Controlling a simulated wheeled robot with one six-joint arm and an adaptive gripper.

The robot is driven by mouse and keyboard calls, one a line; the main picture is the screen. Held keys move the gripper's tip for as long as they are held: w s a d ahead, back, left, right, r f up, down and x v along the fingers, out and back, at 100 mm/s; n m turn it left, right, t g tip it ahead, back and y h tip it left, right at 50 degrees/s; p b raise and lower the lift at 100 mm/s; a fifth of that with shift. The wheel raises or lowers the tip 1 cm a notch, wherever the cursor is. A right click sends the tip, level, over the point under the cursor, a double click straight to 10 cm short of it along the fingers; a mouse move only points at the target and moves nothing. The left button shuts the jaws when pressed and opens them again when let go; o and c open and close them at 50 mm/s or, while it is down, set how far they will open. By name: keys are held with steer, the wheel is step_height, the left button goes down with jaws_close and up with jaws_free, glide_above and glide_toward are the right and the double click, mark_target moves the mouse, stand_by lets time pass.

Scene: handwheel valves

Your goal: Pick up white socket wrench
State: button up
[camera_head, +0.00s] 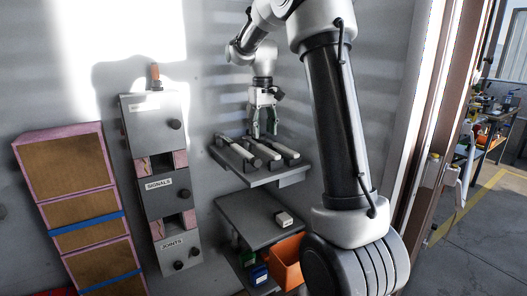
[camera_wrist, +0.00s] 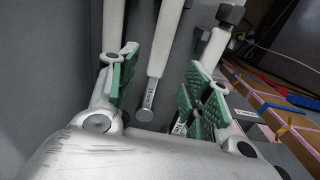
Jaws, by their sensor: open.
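Several white-handled tools lie side by side on a grey upper shelf (camera_head: 259,179). In the wrist view, a white handle (camera_wrist: 163,55) with a grey round end lies between the finger pads, apart from them as far as I can see. A second white handle (camera_wrist: 113,25) lies to its left, and a third white handle (camera_wrist: 217,45) with a dark head lies to its right. Which one is the socket wrench I cannot tell, as the working ends are mostly out of view. My gripper (camera_head: 264,132) is open, pointing down over the tools; its green pads (camera_wrist: 160,92) hold nothing.
A lower shelf (camera_head: 250,215) carries a small white-topped box (camera_head: 284,219). An orange bin (camera_head: 288,262) stands below. A grey labelled panel (camera_head: 160,183) and pink-edged brown boxes (camera_head: 65,168) are left of the shelves. My arm covers the right side.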

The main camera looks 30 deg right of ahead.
mark_target(264, 147)
steer(key=shift+w+r, duration=0.2)
steer(key=shift+r, duration=0.75)
steer(key=shift+n, duration=0.3)
steer(key=f, duration=0.8)
steer(key=shift+s+d, duration=0.1)
steer(key=shift+s, duration=0.25)
steer(key=shift+r, duration=0.1)
jaws_close()
